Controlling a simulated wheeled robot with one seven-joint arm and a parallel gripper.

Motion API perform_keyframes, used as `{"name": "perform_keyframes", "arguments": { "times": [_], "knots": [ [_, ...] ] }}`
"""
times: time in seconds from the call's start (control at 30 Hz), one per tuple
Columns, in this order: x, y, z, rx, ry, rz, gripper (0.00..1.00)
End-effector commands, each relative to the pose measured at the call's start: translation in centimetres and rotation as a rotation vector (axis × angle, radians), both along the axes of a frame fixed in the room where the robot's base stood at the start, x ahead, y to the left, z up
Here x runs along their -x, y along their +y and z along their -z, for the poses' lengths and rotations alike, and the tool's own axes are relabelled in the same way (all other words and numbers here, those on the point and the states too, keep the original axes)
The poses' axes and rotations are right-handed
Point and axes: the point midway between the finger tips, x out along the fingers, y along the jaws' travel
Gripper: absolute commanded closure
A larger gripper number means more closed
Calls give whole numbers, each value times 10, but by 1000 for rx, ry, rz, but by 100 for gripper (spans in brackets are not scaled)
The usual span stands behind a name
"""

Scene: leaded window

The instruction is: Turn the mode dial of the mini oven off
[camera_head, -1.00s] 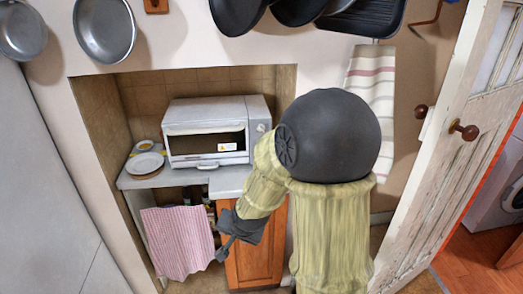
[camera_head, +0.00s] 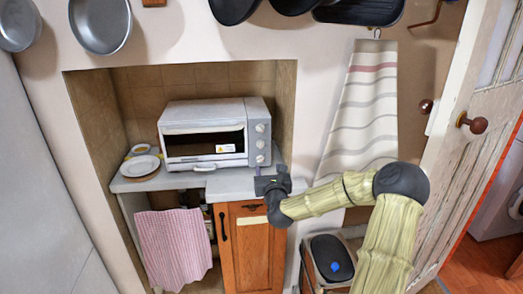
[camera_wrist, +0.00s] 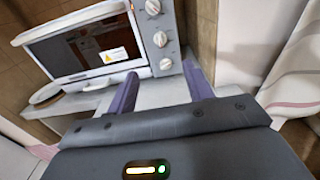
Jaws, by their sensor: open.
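The white mini oven (camera_head: 205,131) stands on a counter in the tiled alcove, its glass door shut. A column of three round dials (camera_head: 260,144) runs down the right of its front; which one is the mode dial I cannot tell. In the wrist view the oven (camera_wrist: 82,48) is at upper left, with the top dial (camera_wrist: 153,6), middle dial (camera_wrist: 160,39) and bottom dial (camera_wrist: 165,63). My gripper (camera_head: 269,174) is open and empty, just below and in front of the dials. In the wrist view its fingers (camera_wrist: 160,70) point towards the bottom dial; no contact shows.
Plates (camera_head: 141,164) sit on the counter left of the oven. A striped cloth (camera_head: 175,245) hangs below, beside a wooden cabinet door (camera_head: 255,250). A striped towel (camera_head: 362,110) hangs right of the alcove. A bin (camera_head: 330,258) stands beneath my arm. Pans (camera_head: 100,22) hang above.

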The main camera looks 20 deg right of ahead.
Motion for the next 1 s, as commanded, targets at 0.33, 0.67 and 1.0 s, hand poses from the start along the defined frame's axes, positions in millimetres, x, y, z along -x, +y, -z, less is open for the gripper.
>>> {"name": "perform_keyframes", "arguments": {
  "times": [0.33,0.67,1.0],
  "knots": [
    [-1,-1,-1,-6,-5,2,49],
    [-29,-7,-2,-5,-4,0,49],
    [-74,-21,-2,-6,-4,1,49]
  ]
}}
